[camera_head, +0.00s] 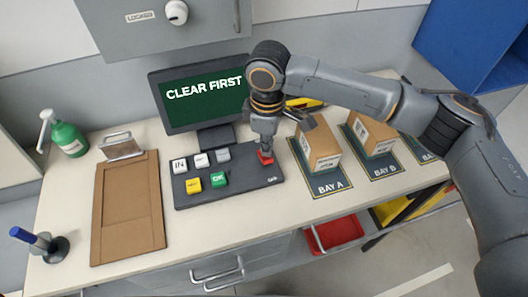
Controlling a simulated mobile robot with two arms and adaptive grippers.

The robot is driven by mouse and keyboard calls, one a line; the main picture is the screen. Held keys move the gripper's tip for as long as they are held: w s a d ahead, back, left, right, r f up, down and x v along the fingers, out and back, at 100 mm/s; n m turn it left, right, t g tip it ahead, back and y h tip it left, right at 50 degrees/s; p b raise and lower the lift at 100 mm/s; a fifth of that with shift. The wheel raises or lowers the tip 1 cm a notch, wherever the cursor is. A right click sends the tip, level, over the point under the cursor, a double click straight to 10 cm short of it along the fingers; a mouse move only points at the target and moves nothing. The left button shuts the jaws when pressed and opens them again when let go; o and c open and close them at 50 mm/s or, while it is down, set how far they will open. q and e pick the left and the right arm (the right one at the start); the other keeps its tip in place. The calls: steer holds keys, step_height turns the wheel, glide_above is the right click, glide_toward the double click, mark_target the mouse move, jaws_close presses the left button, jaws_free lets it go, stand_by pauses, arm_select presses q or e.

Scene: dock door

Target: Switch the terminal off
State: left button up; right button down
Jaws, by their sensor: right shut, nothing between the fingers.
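The terminal's monitor (206,95) stands at the back of the desk. Its green screen reads "CLEAR FIRST". In front of it lies a dark key panel (240,196) with a key marked "IN" (180,166), a light key (201,160), a grey key (223,155), a yellow key (193,183), a green key marked "OK" (219,179) and a red key (265,158). My right gripper (265,150) is shut and empty, pointing down at the red key. Its tip is at or just above the key; I cannot tell whether they touch. My left gripper is not in view.
Cardboard boxes stand on the bay A mat (333,186) and the bay B mat (385,170). A clipboard (128,210), a green bottle (69,139) and a pen stand (55,249) are at left. A locked cabinet (150,35) hangs above. Desk room is free before the panel.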

mark_target(267, 158)
steer(key=shift+f, duration=1)
stand_by(0.3)
step_height(267, 158, up, 7)
steer(key=p, duration=0.8)
steer(key=shift+r, duration=0.1)
stand_by(0.4)
steer(key=shift+s, duration=0.1)
